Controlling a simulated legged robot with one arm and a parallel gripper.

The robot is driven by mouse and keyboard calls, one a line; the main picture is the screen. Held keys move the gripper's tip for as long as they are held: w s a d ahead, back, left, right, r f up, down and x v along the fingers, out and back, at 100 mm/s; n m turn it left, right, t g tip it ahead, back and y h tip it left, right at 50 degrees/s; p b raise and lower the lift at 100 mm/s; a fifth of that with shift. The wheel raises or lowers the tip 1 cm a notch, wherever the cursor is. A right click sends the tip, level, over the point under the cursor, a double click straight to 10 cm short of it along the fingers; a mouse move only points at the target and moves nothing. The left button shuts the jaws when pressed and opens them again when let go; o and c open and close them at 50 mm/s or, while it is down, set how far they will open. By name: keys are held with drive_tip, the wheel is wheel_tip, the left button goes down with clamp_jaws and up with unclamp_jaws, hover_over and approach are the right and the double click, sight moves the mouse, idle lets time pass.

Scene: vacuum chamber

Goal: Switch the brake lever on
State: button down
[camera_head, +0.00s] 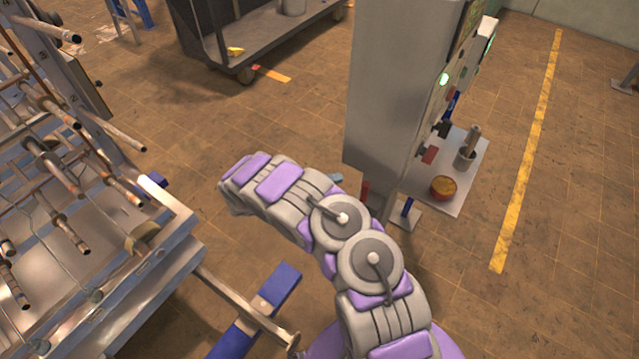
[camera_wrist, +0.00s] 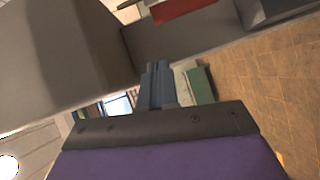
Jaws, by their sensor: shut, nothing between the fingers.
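My gripper (camera_wrist: 156,72) shows in the wrist view, its narrow blue-grey fingers closed together with nothing between them. In the head view my arm bends across the middle and I cannot make out the fingers. A tall grey cabinet (camera_head: 385,95) stands just beyond the arm, with a panel of controls on its right face. A small red part (camera_head: 365,191) shows at the cabinet's lower edge; I cannot tell whether it is the brake lever. In the wrist view a red bar (camera_wrist: 184,9) lies beyond the fingertips, apart from them. No lever is clearly identifiable.
A metal rack with pipes (camera_head: 60,170) fills the left side. A dark cart (camera_head: 225,60) stands at the back. A low plate (camera_head: 465,160) right of the cabinet bears a round orange-topped container (camera_head: 443,188) and a metal cup (camera_head: 465,158).

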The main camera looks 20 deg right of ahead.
drive_tip(key=d, duration=0.1)
drive_tip(key=s+d, duration=0.1)
drive_tip(key=d, duration=0.1)
drive_tip(key=s+d+f, duration=0.1)
drive_tip(key=d, duration=0.1)
drive_tip(key=shift+s, duration=0.25)
drive_tip(key=shift+s+a+b, duration=0.1)
drive_tip(key=shift+s+b, duration=0.05)
drive_tip(key=shift+b, duration=0.2)
